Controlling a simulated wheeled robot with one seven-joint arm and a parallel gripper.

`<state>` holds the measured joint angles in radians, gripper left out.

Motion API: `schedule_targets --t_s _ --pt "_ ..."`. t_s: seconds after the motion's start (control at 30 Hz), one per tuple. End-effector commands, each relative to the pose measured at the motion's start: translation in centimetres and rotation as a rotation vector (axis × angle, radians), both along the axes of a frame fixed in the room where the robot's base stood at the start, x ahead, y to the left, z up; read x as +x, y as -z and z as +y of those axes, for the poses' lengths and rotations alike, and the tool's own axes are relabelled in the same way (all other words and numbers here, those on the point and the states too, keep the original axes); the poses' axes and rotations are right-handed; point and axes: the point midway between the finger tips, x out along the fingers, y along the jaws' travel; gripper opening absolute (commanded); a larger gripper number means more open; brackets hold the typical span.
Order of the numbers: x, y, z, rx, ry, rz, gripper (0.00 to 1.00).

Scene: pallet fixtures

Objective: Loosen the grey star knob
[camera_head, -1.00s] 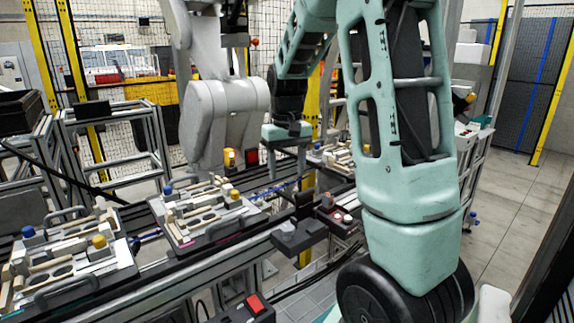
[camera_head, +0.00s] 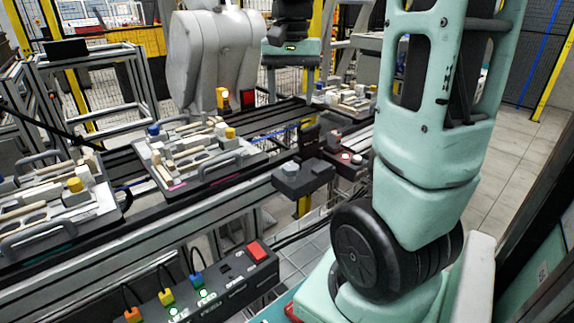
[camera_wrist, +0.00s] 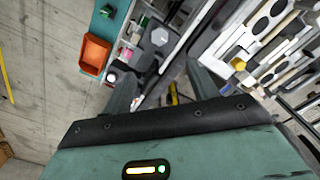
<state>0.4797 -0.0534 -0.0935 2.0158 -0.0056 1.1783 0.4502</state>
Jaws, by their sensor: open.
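The grey star knob (camera_head: 290,168) sits on a dark block (camera_head: 306,181) that sticks out beside the conveyor, in the middle of the head view. In the wrist view the knob (camera_wrist: 159,37) is a pale grey, many-sided shape, beyond the fingertips and roughly in line with the gap between them. My gripper (camera_wrist: 165,74) is open with nothing between its fingers. In the head view my gripper (camera_head: 290,82) hangs at the upper middle, above and apart from the knob.
A dark upright post (camera_head: 309,139) and a box with red and white buttons (camera_head: 348,159) are close to the knob. A control box with a red button (camera_head: 257,250) is in front.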

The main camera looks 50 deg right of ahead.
Motion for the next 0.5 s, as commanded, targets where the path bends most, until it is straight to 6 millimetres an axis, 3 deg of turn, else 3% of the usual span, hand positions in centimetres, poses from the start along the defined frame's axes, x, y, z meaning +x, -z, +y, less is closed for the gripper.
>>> schedule_targets --t_s 0.17,0.5 --pt "-0.1 2.1 0.0 0.002 0.002 0.004 0.59" --pt "-0.1 9.2 0.1 0.004 0.001 0.006 0.59"
